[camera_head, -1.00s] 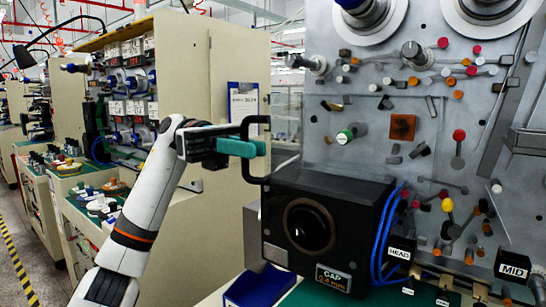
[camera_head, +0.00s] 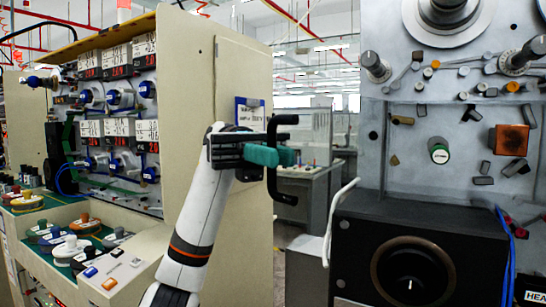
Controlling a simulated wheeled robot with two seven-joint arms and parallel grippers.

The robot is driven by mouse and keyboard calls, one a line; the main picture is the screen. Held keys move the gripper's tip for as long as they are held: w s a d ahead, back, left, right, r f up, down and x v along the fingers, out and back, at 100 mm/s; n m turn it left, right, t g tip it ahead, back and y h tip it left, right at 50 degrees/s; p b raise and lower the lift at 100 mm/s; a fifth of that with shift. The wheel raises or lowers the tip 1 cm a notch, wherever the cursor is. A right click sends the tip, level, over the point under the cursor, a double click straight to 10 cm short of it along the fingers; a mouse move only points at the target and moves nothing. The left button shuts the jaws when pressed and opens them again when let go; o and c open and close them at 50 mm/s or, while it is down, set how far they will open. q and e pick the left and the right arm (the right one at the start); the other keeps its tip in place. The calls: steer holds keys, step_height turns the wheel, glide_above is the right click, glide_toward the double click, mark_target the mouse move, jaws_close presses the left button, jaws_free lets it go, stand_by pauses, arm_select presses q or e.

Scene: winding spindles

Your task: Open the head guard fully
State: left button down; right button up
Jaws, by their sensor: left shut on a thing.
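The head guard's black handle (camera_head: 284,122) is a tall bracket left of the winding machine's grey face. My left gripper (camera_head: 272,155) comes in from the left with green-tipped fingers shut on the middle of this handle. The guard's clear pane is very hard to make out, so I cannot tell its exact angle. The handle stands apart from the left edge of the black head unit (camera_head: 420,250), with a gap between them. My right gripper is not in view.
The grey machine face (camera_head: 455,130) carries guide pins, a green-white knob (camera_head: 439,151) and an orange-brown square (camera_head: 512,140). A beige cabinet (camera_head: 240,75) stands close behind my left arm. A white cable (camera_head: 335,215) hangs left of the head unit.

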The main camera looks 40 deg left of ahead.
arm_select(q)
steer(key=shift+a+r, duration=0.1)
steer(key=shift+r, duration=0.05)
steer(key=c, duration=1.9)
jaws_free()
steer(key=shift+o, duration=0.4)
steer(key=shift+a, duration=0.1)
steer(key=v, duration=1.2)
steer(key=shift+a, duration=0.25)
